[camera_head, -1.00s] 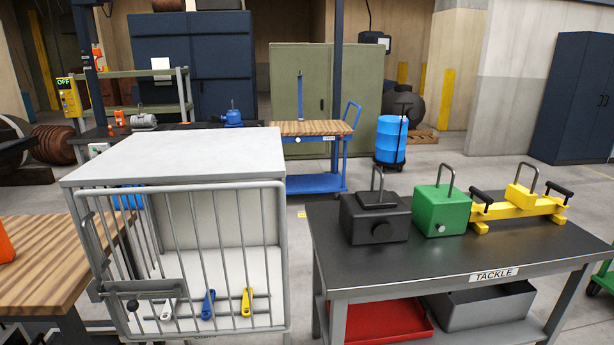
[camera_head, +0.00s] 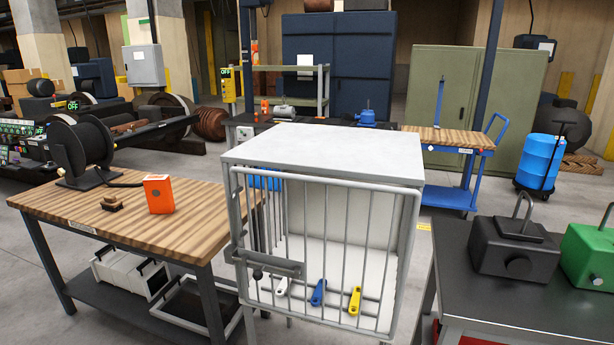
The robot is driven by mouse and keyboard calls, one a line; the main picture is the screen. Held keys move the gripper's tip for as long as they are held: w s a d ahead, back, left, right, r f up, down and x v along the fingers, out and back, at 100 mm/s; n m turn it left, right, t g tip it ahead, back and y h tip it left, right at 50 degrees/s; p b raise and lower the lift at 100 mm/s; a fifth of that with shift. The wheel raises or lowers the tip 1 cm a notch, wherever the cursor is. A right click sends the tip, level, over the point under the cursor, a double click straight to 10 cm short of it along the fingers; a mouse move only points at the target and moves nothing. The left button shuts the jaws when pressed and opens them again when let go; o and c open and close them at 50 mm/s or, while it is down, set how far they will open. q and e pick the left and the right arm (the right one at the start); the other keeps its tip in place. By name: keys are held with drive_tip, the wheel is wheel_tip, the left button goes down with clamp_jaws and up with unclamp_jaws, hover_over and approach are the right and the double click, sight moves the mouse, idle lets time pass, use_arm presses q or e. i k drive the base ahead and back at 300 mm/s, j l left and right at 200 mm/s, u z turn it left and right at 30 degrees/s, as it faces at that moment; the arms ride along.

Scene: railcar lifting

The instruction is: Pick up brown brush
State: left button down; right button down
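A small brown brush (camera_head: 112,203) lies on the wooden top of the workbench (camera_head: 60,206) at the left. It is a low block with a darker upper part, left of an orange box (camera_head: 158,194). It lies in front of a black reel (camera_head: 84,150) on a stand. Nothing touches the brush. Neither of my grippers shows in this view.
A white cage (camera_head: 320,150) with a barred door stands right of the workbench, with several coloured handles inside. A dark table (camera_head: 560,300) with black and green blocks stands at the right. The bench's front left top is clear.

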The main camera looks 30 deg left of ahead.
sight(110, 203)
drive_tip(key=u, duration=1.9)
